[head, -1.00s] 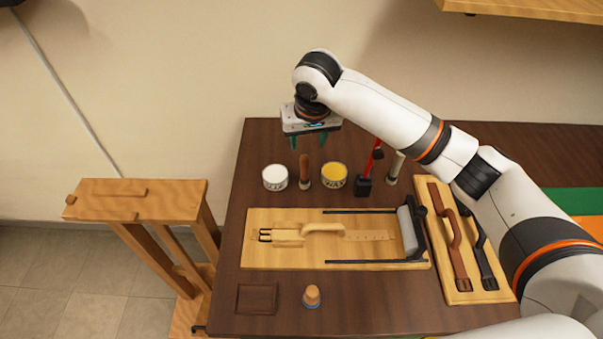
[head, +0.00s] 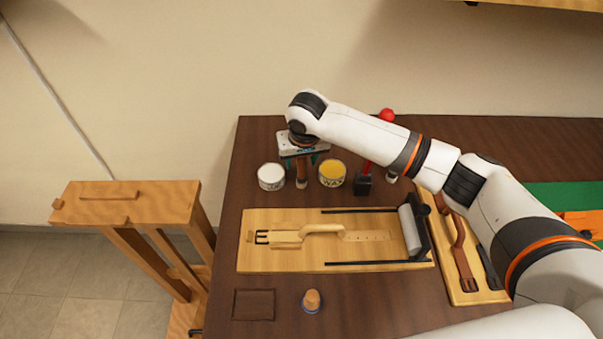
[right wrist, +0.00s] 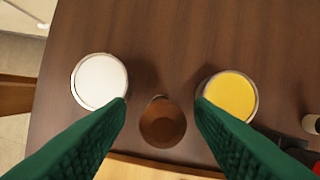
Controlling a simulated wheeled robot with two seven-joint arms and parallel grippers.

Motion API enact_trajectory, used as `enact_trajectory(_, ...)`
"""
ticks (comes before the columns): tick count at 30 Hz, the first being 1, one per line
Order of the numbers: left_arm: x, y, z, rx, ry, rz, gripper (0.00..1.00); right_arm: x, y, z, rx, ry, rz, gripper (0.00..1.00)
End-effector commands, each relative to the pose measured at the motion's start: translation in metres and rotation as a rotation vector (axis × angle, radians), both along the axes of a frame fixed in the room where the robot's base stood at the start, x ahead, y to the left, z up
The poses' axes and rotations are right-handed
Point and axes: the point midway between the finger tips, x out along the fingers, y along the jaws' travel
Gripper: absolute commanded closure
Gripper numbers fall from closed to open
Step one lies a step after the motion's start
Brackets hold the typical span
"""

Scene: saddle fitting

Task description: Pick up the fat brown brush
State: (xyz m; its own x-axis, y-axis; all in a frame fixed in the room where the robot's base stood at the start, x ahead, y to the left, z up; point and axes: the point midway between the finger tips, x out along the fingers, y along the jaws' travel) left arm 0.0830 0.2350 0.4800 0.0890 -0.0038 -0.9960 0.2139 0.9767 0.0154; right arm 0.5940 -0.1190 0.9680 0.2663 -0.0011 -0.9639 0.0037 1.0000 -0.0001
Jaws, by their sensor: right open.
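The fat brown brush (head: 302,173) stands upright at the back of the dark table, between a white tin (head: 271,176) and a yellow wax tin (head: 332,174). In the right wrist view its round brown top (right wrist: 163,124) shows between my two green fingers, seen from above. My right gripper (head: 301,159) is open, pointing down, just over and around the upper end of the brush. No contact with the brush shows, and its upper end is partly hidden in the head view. My left gripper is not in view.
A dark block-headed tool with a red handle (head: 366,180) stands right of the yellow tin. A wooden board (head: 270,262) with a strap lies in front. A small tan-topped piece (head: 312,299) stands near the front. A wooden stand (head: 125,205) is at left.

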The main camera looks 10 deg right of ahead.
Motion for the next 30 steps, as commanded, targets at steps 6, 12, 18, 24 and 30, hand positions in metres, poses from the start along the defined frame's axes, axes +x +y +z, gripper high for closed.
enact_trajectory(6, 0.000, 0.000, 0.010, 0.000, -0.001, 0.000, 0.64, 0.007, -0.001, -0.030, -0.001, 0.001, 0.001, 0.51)
enact_trajectory(12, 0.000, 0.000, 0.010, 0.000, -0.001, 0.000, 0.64, 0.009, -0.002, -0.037, 0.000, -0.001, 0.001, 0.51)
enact_trajectory(18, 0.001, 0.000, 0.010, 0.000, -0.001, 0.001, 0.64, 0.009, -0.002, -0.037, 0.000, -0.001, 0.001, 0.65)
enact_trajectory(24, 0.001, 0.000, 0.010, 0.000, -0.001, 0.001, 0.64, 0.009, -0.002, -0.037, 0.000, 0.000, 0.000, 0.97)
enact_trajectory(30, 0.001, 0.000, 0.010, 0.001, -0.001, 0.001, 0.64, 0.009, -0.002, -0.036, 0.000, -0.001, 0.000, 1.00)
